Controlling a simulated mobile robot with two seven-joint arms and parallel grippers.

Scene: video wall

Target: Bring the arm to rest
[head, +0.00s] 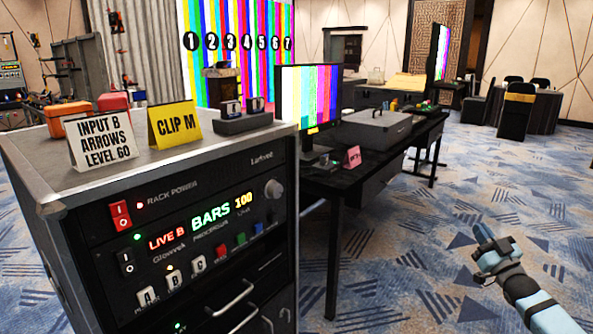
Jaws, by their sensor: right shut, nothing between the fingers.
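My right gripper (484,240) is shut and empty at the lower right, over the blue patterned carpet. Its pale blue and dark arm comes in from the bottom right corner. It is apart from the rack and the desk, with open floor around it. My left gripper does not show in the head view. The equipment rack (80,235) stands at the left, with its front panel display (208,216) lit and reading LIVE B, BARS and 100.
A white card (102,140) and a yellow card (174,124) stand on the rack. Behind it, a black desk (345,182) holds a colour-bar monitor (307,100) and a grey case (376,129). A numbered video wall (240,75) stands behind.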

